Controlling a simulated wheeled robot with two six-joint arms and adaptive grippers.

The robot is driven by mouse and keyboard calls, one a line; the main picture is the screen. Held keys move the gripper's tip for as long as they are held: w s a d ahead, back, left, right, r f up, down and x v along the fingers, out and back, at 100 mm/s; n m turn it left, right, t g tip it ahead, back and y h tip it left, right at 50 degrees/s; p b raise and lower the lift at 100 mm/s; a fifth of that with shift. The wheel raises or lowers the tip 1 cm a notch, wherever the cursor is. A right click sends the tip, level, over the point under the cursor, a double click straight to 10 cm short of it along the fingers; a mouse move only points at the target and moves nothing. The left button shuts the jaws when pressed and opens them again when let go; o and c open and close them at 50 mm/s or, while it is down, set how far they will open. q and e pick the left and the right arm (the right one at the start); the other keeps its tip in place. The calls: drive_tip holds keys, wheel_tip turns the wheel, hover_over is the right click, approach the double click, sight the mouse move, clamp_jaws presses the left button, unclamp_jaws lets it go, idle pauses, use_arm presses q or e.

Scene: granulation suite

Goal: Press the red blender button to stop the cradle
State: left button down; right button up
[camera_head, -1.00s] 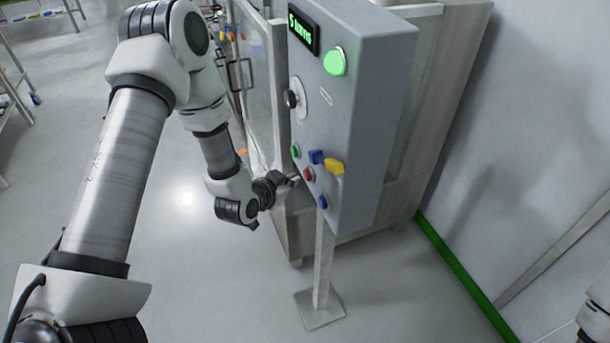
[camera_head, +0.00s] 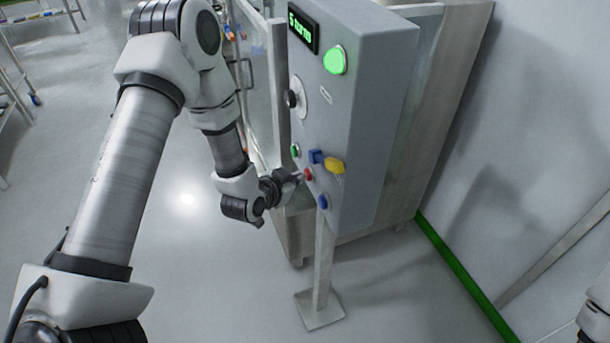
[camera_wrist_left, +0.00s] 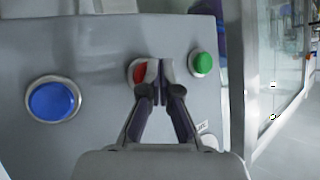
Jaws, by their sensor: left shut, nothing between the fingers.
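The grey control panel (camera_head: 358,110) stands on a post and carries a red button (camera_head: 308,174) low on its front face. My left gripper (camera_head: 297,178) is shut and empty, with its fingertips at the red button. In the left wrist view the shut fingertips (camera_wrist_left: 160,66) cover part of the red button (camera_wrist_left: 140,72), whose left side shows. I cannot tell whether the fingertips touch it or how far it is pressed. A green button (camera_head: 295,151) sits above the red one, and a blue button (camera_head: 322,201) below. My right gripper is not in view.
Open floor (camera_head: 200,285) lies in front.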

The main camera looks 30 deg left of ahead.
use_arm(q)
drive_tip(key=shift+w+d, duration=0.2)
idle(0.6)
drive_tip(key=shift+s+a, duration=0.6)
drive_tip(key=shift+s, duration=0.1)
drive_tip(key=shift+p, duration=0.35)
drive_tip(key=s+a+p, duration=0.2)
drive_tip(key=s+a, duration=0.1)
drive_tip(key=shift+s+a, duration=0.15)
drive_tip(key=shift+s, duration=0.25)
